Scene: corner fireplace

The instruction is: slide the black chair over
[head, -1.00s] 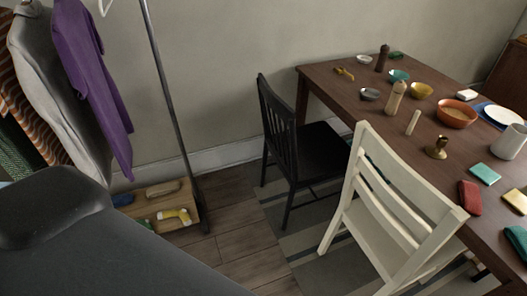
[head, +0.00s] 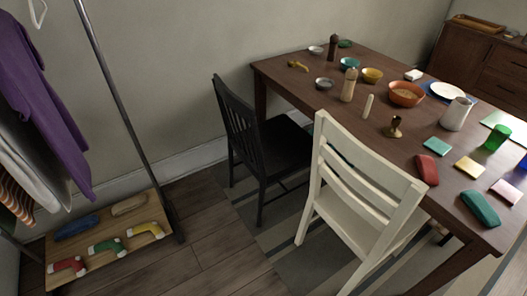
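The black chair (head: 241,130) stands upright at the near-left side of the wooden dining table (head: 292,82), its slatted back toward the left and its seat partly under the table edge. A white chair (head: 351,176) stands beside it, nearer to me, and hides a little of the space to the black chair's right. Neither of my grippers shows in the head view.
Bare wood floor (head: 203,222) lies between rack and chairs. A striped rug (head: 279,231) lies under the chairs. Bowls and boxes cover the table.

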